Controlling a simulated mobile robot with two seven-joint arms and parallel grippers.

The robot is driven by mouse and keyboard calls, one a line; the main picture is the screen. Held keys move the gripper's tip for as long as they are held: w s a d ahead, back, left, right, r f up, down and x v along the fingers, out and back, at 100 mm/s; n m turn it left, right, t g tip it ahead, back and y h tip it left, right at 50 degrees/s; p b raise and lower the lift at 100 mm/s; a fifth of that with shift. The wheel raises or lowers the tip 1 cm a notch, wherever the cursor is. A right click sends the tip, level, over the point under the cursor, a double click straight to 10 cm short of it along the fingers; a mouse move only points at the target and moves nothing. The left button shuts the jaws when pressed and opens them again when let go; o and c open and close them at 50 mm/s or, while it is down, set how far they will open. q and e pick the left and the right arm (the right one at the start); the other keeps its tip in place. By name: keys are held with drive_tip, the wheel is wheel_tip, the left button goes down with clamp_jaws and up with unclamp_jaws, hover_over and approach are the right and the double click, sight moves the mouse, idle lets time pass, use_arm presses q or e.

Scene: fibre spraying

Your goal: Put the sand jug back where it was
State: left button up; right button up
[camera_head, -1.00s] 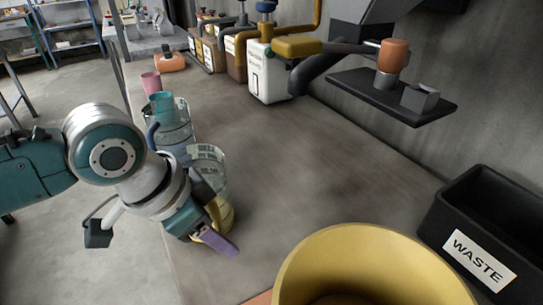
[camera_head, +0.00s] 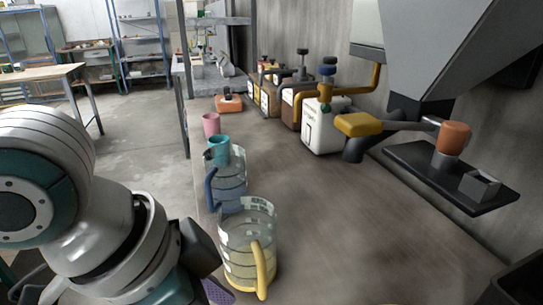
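A clear jug with a yellow handle and yellowish contents at its base, apparently the sand jug (camera_head: 240,232), stands upright on the worktop (camera_head: 340,220). It is just in front of a clear jug with a blue handle (camera_head: 231,180). My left arm comes in from the lower left. A purple finger pad of my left gripper (camera_head: 217,291) shows at the bottom edge, just left of and below the yellow handle. The rest of this gripper is hidden or cut off, so its opening and any contact with the jug cannot be told. My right gripper is out of view.
A teal cup (camera_head: 218,148) and a pink cup (camera_head: 211,124) are behind the jugs. Several canisters, including a white one (camera_head: 322,128), line the wall. A black shelf (camera_head: 425,168) holds an orange-topped cup (camera_head: 453,139). The worktop right of the jugs is clear.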

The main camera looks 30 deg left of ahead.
use_arm(q)
drive_tip(key=s+a+n+y, duration=0.2)
drive_tip(key=s+n, duration=0.2)
drive_tip(key=s, duration=0.4)
drive_tip(key=shift+a+g, duration=0.3)
drive_tip(key=shift+a, duration=0.05)
drive_tip(key=shift+f, duration=0.1)
